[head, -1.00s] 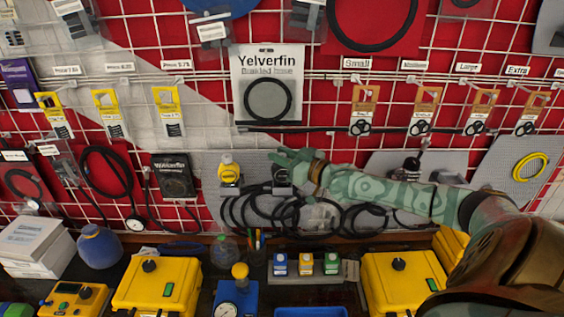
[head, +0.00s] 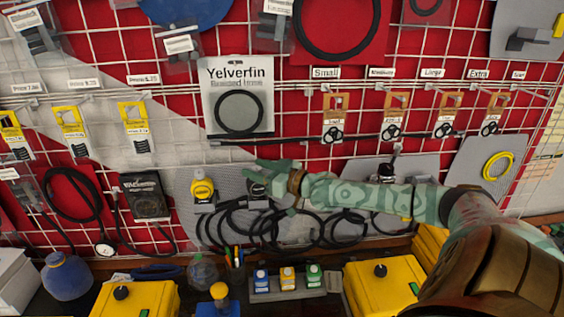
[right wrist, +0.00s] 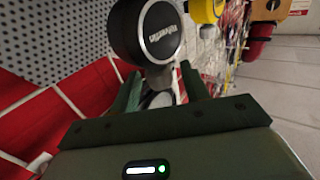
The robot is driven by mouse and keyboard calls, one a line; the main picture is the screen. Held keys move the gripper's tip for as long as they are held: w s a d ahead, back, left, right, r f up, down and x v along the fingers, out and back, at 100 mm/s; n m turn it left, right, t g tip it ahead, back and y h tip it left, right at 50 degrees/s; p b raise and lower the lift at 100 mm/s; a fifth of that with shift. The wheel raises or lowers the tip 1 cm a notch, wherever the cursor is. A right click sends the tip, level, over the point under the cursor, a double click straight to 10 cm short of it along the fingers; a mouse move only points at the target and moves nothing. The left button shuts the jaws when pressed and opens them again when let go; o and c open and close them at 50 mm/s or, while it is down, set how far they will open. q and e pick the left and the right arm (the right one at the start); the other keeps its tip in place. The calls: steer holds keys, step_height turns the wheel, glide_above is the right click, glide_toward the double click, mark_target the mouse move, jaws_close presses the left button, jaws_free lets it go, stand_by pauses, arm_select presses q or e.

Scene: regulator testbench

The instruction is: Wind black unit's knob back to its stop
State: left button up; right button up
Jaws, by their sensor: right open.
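The black unit (head: 258,187) hangs on the grey perforated panel of the wall rack, right of a yellow unit (head: 203,190). In the right wrist view its round black knob (right wrist: 155,30) shows a lettered face. My right gripper (head: 272,170) reaches in from the right at the black unit and partly covers it. In the right wrist view my right gripper (right wrist: 160,75) is open, with its fingertips close to the knob's lower part. I cannot tell whether they touch it. My left gripper is not in view.
Black hoses (head: 285,225) hang in coils just below the units. The yellow knob (right wrist: 205,10) is close by in the right wrist view. Yellow cases (head: 383,290) and small bottles (head: 287,279) stand on the bench below. A packaged hose (head: 239,98) hangs above.

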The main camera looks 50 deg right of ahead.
steer(key=p+v, duration=0.8)
steer(key=v, duration=0.7)
steer(key=shift+s+d, duration=0.2)
steer(key=shift+s, duration=0.2)
steer(key=shift+a, duration=0.1)
